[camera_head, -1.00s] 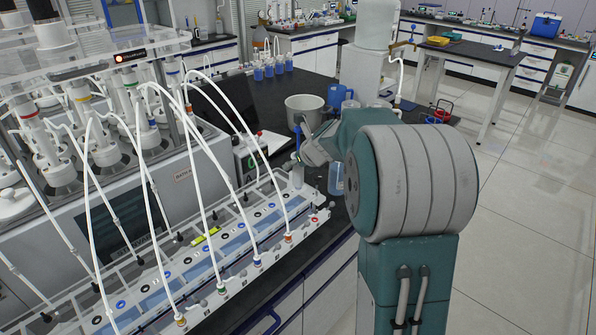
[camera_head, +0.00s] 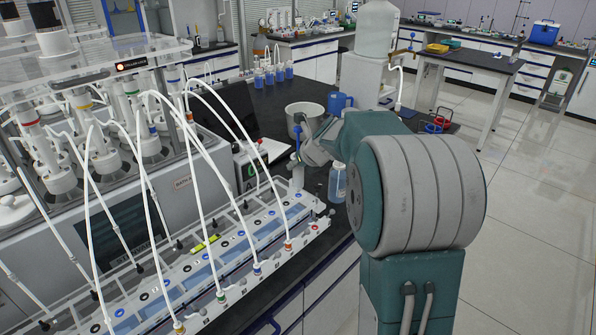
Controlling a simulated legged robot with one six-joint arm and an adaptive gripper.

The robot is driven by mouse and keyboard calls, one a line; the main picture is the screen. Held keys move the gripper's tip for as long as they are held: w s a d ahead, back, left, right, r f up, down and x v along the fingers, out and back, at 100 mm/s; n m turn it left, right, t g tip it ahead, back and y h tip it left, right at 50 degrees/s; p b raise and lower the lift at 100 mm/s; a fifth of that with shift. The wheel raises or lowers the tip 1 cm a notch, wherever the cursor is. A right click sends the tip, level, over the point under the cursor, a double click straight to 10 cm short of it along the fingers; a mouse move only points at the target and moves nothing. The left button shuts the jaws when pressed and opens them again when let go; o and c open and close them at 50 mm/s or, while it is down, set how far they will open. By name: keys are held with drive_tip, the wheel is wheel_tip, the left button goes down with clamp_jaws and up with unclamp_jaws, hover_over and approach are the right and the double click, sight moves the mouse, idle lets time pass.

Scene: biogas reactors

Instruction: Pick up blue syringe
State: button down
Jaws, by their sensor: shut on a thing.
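My gripper (camera_head: 302,153) is small in the head view, beside the right end of the reactor rack and partly hidden by my own arm. It is shut on a thin blue upright piece (camera_head: 297,139), which looks like the blue syringe. The syringe's lower part and the exact contact with the fingers are too small to make out. A pale upright piece shows just below the gripper, close to the rack's end; I cannot tell whether they touch.
A long rack (camera_head: 205,268) with white tubes fills the left front. A clear bottle with blue liquid (camera_head: 337,185) stands right of the gripper. A grey pot (camera_head: 303,112) and a blue jug (camera_head: 340,103) stand behind it. Open floor lies at the right.

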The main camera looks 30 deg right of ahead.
drive_tip(key=d+v, duration=0.2)
drive_tip(key=v, duration=0.6)
drive_tip(key=s+d+f+v, duration=0.1)
drive_tip(key=v, duration=0.8)
drive_tip(key=shift+d, duration=0.35)
drive_tip(key=shift+s+r, duration=0.1)
drive_tip(key=shift+r, duration=0.3)
drive_tip(key=shift+r, duration=0.35)
drive_tip(key=shift+r, duration=0.3)
drive_tip(key=shift+r, duration=0.35)
